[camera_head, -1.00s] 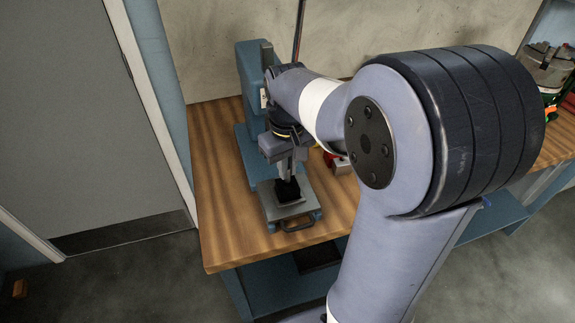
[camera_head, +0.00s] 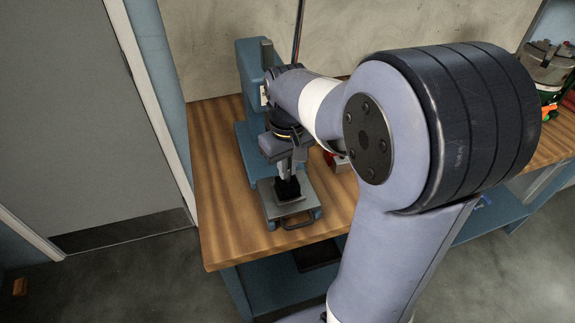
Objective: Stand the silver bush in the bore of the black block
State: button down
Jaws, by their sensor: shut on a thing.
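The black block (camera_head: 287,189) sits on a grey plate (camera_head: 306,204) with a front handle, on the wooden bench top. My gripper (camera_head: 286,172) points down directly above the block, its fingertips close to the block's top. It is shut on the silver bush, which is too small and too covered by the fingers to make out clearly. The bore is hidden from this view. I cannot tell whether the bush is above the bore or partly in it.
A blue press-like stand (camera_head: 249,80) rises right behind my gripper. A red object (camera_head: 341,162) lies to the right, partly behind my arm. The wooden bench top (camera_head: 222,180) is clear on the left. A pot-like container (camera_head: 550,66) stands at the far right.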

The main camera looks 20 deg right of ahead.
jog(key=shift+f, duration=0.5)
dwell(1.2)
jog(key=c, duration=1)
grip_release()
jog(key=shift+r+p, duration=2.65)
jog(key=shift+r, duration=0.4)
jog(key=shift+f, duration=0.2)
notch_tip(320, 180, down, 6)
jog(key=b, duration=0.5)
jog(key=shift+r+b, duration=0.1)
jog(key=shift+b, duration=0.2)
jog(key=shift+r, duration=0.2)
